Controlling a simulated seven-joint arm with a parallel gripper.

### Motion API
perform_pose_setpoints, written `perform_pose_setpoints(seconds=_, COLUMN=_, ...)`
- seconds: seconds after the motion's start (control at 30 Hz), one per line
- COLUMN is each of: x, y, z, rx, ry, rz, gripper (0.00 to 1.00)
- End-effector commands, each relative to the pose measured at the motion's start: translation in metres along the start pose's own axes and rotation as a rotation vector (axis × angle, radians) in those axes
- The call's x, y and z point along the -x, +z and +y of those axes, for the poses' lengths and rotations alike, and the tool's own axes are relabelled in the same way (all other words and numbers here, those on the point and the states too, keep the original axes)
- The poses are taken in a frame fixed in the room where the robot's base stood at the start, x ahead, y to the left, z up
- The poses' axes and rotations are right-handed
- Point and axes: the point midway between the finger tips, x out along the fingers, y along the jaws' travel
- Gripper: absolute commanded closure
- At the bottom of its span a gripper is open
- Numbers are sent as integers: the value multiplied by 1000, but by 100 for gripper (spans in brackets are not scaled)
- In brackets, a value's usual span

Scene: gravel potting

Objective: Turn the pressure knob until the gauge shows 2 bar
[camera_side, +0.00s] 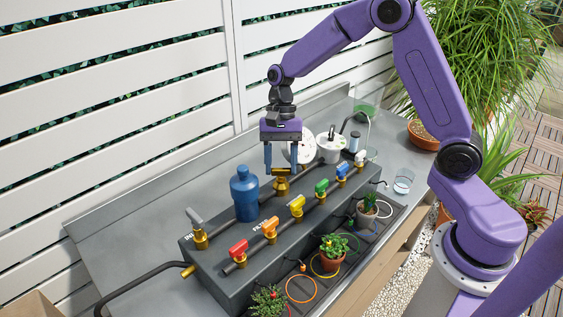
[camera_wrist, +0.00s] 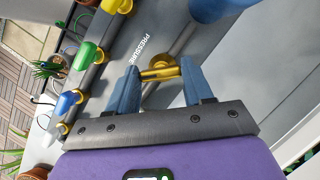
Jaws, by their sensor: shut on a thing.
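The pressure knob (camera_wrist: 160,74) is a brass-yellow bar handle beside the PRESSURE label in the wrist view. My gripper (camera_wrist: 162,78) is shut on it, with one blue finger at each end of the bar. In the side view my gripper (camera_side: 281,168) reaches down from above onto the brass fitting (camera_side: 282,186). The gauge (camera_side: 302,147) is a round white dial behind and right of my gripper. It is partly covered by a finger, and its reading is too small to tell.
A blue cylinder (camera_side: 244,193) stands left of the knob. Several coloured valves, such as the red one (camera_side: 238,249) and green one (camera_side: 321,187), line the grey block's front. Potted plants (camera_side: 333,250) stand before it. A white lidded container (camera_side: 330,147) and a clear cup (camera_side: 403,182) are at right.

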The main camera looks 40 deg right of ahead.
Motion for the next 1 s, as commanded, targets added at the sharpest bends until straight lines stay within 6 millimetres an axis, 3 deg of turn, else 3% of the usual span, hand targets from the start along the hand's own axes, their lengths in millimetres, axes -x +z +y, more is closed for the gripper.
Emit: perform_pose_setpoints(seconds=1.0, x=0, y=3, z=-6, rx=896, ry=370, rz=1, gripper=79)
